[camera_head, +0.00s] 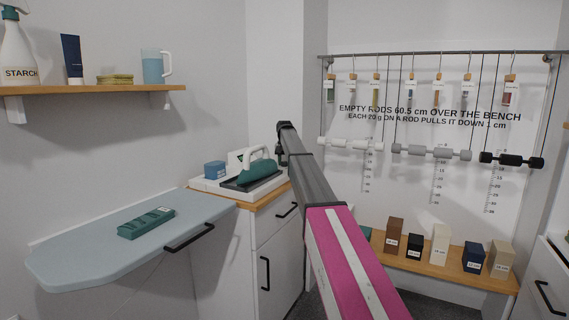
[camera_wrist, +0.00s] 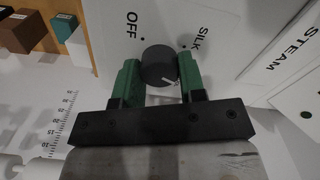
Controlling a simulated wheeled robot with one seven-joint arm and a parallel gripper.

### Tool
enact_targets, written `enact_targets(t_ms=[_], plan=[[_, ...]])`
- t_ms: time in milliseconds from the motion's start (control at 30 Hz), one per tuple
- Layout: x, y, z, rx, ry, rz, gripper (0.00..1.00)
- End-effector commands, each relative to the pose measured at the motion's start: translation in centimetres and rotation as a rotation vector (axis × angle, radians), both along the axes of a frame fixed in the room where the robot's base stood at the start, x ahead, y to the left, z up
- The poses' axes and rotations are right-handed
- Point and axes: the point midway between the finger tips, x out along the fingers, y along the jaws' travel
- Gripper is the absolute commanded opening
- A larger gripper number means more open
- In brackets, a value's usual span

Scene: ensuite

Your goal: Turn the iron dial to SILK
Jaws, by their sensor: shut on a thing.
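The black round dial (camera_wrist: 159,65) sits in front of a white panel (camera_wrist: 215,20) in the wrist view. The word OFF (camera_wrist: 131,25) with a dot is above left of the dial, and SILK (camera_wrist: 202,38) with a dot is above right. A short white mark shows on the dial's lower right side; I cannot tell which word it points to. My gripper (camera_wrist: 160,78) is shut on the dial, one green finger on each side. In the head view the iron (camera_head: 256,172), teal with a white handle, sits on its white base (camera_head: 262,191); the dial is not discernible there.
A white part marked STEAM (camera_wrist: 291,48) is close on the right. In the head view, the ironing board (camera_head: 90,245) holds a teal block (camera_head: 146,223). A blue box (camera_head: 215,169) sits beside the iron. A bench (camera_head: 440,264) with several blocks is at right.

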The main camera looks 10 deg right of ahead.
Motion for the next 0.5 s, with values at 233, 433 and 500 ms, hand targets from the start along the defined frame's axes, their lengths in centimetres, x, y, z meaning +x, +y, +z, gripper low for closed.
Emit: enact_targets(t_ms=[233, 433, 500], plan=[[0.06, 0.05, 0.07, 0.0, -0.001, 0.233, 0.14], [0.06, 0.09, 0.08, 0.0, -0.001, 0.423, 0.14], [0.06, 0.11, 0.08, 0.0, -0.001, 0.489, 0.14]])
